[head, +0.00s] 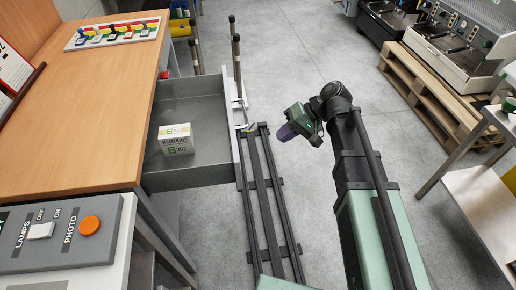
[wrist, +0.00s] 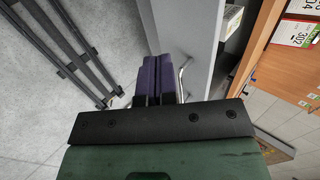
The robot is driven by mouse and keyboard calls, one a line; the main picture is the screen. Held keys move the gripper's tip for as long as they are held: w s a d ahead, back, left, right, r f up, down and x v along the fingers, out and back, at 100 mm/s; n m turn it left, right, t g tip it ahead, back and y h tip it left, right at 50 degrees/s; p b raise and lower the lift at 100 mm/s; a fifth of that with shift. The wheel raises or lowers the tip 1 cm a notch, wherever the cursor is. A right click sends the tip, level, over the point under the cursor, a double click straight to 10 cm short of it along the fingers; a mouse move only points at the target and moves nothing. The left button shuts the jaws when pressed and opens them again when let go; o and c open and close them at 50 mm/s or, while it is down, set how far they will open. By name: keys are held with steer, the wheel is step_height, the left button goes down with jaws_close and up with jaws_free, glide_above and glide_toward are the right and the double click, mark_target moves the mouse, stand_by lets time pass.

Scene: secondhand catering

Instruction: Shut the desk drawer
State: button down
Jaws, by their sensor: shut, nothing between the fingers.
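The desk drawer (head: 237,130) stands pulled out from the right side of the wooden desk (head: 85,110), in the head view. It is a grey tray with a light front panel and a bar handle on its outer face. A small white box (head: 177,139) lies inside it. My gripper (head: 287,132) is shut and empty, to the right of the drawer front. In the wrist view the purple fingers (wrist: 159,78) are close together beside the drawer's front panel (wrist: 188,35), with the handle (wrist: 184,72) just right of them. I cannot tell whether they touch it.
Dark rails (head: 266,195) run along the floor below the drawer front. A control box (head: 60,235) with a switch and an orange button is at the lower left. Upright posts (head: 236,55) stand beyond the drawer. Coffee machines on a pallet (head: 435,90) are at the right.

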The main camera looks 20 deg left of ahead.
steer(key=a+r+b+x, duration=0.1)
steer(key=b+x, duration=0.5)
steer(key=x, duration=0.6)
steer(key=shift+s+a+r, duration=0.3)
steer(key=shift+s+a, duration=0.15)
